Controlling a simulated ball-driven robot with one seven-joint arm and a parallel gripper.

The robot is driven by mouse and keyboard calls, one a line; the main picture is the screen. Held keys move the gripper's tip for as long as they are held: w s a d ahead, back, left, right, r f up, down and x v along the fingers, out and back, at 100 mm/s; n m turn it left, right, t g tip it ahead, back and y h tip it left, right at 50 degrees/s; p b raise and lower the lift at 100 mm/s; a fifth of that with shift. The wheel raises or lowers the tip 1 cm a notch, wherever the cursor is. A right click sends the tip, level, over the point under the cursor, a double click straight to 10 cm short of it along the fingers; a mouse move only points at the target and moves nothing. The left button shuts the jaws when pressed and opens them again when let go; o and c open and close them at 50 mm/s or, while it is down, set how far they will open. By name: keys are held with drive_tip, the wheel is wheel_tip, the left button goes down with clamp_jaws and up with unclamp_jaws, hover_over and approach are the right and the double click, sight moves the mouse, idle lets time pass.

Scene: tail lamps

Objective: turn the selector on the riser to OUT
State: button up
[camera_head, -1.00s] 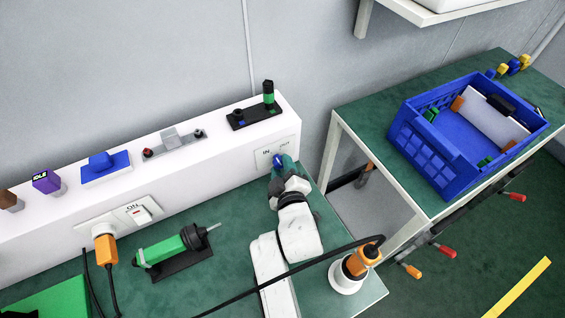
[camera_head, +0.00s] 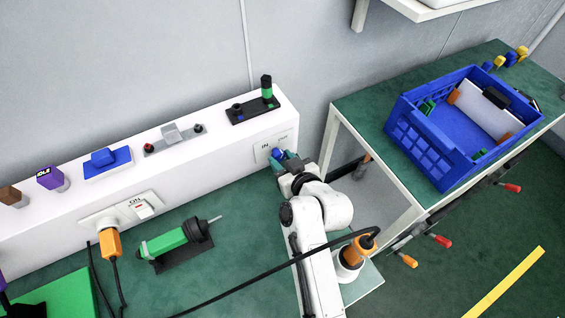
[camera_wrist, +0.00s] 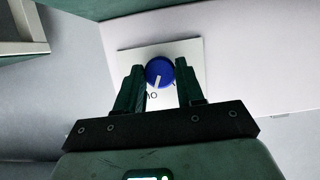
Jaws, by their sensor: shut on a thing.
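The selector is a round blue knob (camera_head: 277,153) on a white plate (camera_head: 262,152) marked IN on the left and OUT on the right, on the riser's front at its right end. My gripper (camera_head: 284,156) reaches it from the front right. In the wrist view the knob (camera_wrist: 159,71) sits between the two dark green fingers of my gripper (camera_wrist: 160,82), which are shut on it. Its white pointer points down and slightly left, near upside-down letters partly hidden by the left finger. These look like part of OUT. Whether it lines up exactly, I cannot tell.
A black cable (camera_head: 262,285) crosses the bench to an orange plug (camera_head: 357,250) beside my arm. A green tool (camera_head: 172,243) lies left of my arm. A blue crate (camera_head: 420,150) stands on the right table. Several devices stand on the riser's top (camera_head: 215,125).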

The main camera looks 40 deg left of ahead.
drive_tip(key=shift+m+g, duration=0.3)
drive_tip(key=shift+m, duration=0.1)
drive_tip(key=o, duration=1)
drive_tip(key=shift+o, duration=0.2)
drive_tip(key=shift+r, duration=0.2)
wheel_tip(320, 180, up, 2)
drive_tip(key=shift+r, duration=0.2)
drive_tip(key=s+d+r, duration=0.7)
drive_tip(key=s+r, duration=0.3)
drive_tip(key=s, duration=0.2)
drive_tip(key=shift+d, duration=0.15)
